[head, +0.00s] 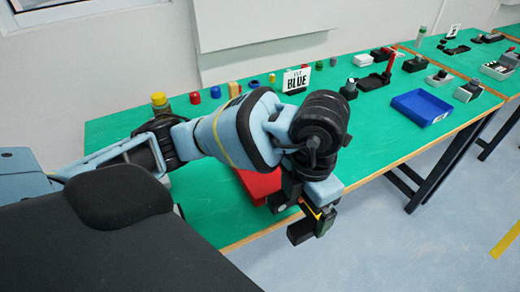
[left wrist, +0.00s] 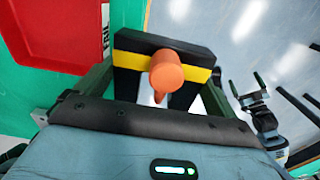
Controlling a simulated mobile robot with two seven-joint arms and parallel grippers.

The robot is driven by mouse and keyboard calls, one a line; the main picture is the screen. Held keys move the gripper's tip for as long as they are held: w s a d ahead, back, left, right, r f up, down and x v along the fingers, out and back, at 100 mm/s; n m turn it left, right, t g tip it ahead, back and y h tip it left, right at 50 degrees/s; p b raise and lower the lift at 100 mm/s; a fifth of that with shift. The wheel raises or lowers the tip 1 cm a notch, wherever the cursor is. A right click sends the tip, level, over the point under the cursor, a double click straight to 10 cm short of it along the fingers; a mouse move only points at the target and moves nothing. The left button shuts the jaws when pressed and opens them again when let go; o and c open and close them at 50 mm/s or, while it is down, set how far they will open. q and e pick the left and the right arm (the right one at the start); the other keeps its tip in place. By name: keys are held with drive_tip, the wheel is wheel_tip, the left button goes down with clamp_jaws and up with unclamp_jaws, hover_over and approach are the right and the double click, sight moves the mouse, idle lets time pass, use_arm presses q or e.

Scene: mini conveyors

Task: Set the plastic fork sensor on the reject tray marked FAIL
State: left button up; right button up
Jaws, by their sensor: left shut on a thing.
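The plastic fork sensor (left wrist: 135,55) is a black forked piece with a yellow band and an orange round part on it. My left gripper (head: 312,212) is shut on it. In the head view, the black sensor (head: 300,233) hangs below the gripper, by the table's front edge, and the fingers partly hide it. The red reject tray (head: 255,184) lies on the green table, mostly behind my left arm. In the left wrist view, the red tray (left wrist: 55,35) is at upper left, with a white FAIL label (left wrist: 105,30). My right gripper (left wrist: 249,86) shows there, open and empty.
A blue tray (head: 420,107) sits farther right on the table. Several black and grey devices are beyond. Bare floor lies in front of the table edge.

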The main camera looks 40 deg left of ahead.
use_arm(q)
hover_over(268, 174)
drive_tip(key=s+d, duration=0.1)
drive_tip(key=d, duration=0.1)
drive_tip(key=shift+f, duration=0.65)
drive_tip(key=shift+w+a, duration=0.45)
drive_tip(key=shift+a, duration=0.35)
drive_tip(key=f, duration=0.3)
drive_tip(key=shift+w+a+f, duration=0.1)
drive_tip(key=shift+a+f, duration=0.05)
drive_tip(key=shift+a, duration=0.05)
drive_tip(key=shift+f, duration=0.2)
use_arm(e)
drive_tip(key=shift+w+r, duration=0.3)
use_arm(q)
drive_tip(key=shift+f, duration=0.15)
drive_tip(key=o, duration=0.8)
drive_tip(key=shift+c, duration=0.2)
use_arm(e)
drive_tip(key=shift+s, duration=0.1)
